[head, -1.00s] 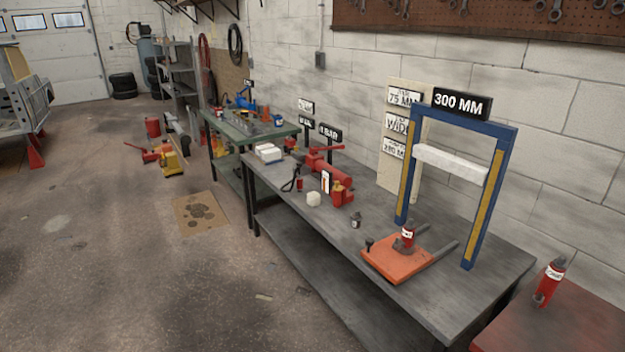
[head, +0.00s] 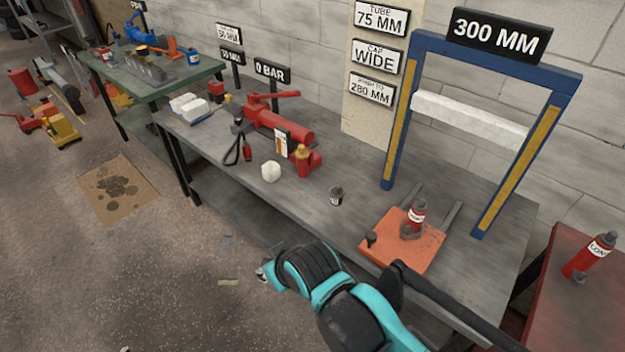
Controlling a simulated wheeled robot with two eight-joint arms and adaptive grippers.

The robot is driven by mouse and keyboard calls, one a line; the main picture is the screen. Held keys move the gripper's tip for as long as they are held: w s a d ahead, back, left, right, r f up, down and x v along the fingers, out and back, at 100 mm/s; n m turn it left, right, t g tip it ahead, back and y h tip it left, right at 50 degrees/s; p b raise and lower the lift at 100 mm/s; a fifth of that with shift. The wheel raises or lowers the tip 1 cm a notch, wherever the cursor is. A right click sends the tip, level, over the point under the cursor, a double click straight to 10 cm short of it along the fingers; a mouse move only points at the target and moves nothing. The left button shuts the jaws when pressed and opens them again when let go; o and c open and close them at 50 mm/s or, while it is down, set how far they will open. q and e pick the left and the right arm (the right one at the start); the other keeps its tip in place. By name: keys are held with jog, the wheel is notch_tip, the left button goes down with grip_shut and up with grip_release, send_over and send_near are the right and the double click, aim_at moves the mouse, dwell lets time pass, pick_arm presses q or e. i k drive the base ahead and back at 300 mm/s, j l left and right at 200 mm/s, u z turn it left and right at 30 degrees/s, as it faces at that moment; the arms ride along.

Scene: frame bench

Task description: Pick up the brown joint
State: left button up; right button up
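No piece stands out clearly as a brown joint. A small dark fitting (head: 337,196) with a pale label stands on the grey bench (head: 300,220); its exact colour is hard to tell. A red bottle-shaped jack (head: 416,216) with a dark base stands on an orange plate (head: 388,256) under the blue frame. A teal and black arm of mine reaches in from the lower right, in front of the bench's front edge. Its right gripper (head: 263,275) is small and mostly hidden at the arm's end, apart from the bench objects. My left gripper is out of view.
The blue frame (head: 400,110) with a white crossbar rises at the right of the bench. A red pump (head: 280,122) and a whitish lump (head: 271,172) lie mid-bench. A green table (head: 150,80) stands beyond.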

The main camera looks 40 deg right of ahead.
aim_at(337, 190)
jog(key=i+z, duration=0.25)
jog(key=i, duration=0.15)
jog(key=i+j+z, duration=0.15)
jog(key=i+z, duration=0.35)
jog(key=z, duration=0.2)
jog(key=i+z, duration=0.15)
jog(key=z, duration=0.25)
jog(key=i+j+z, duration=0.1)
jog(key=z, duration=0.3)
jog(key=i+j+z, duration=0.15)
jog(key=z, duration=0.25)
jog(key=i+j+z, duration=0.15)
jog(key=i+z, duration=0.25)
jog(key=k, duration=0.1)
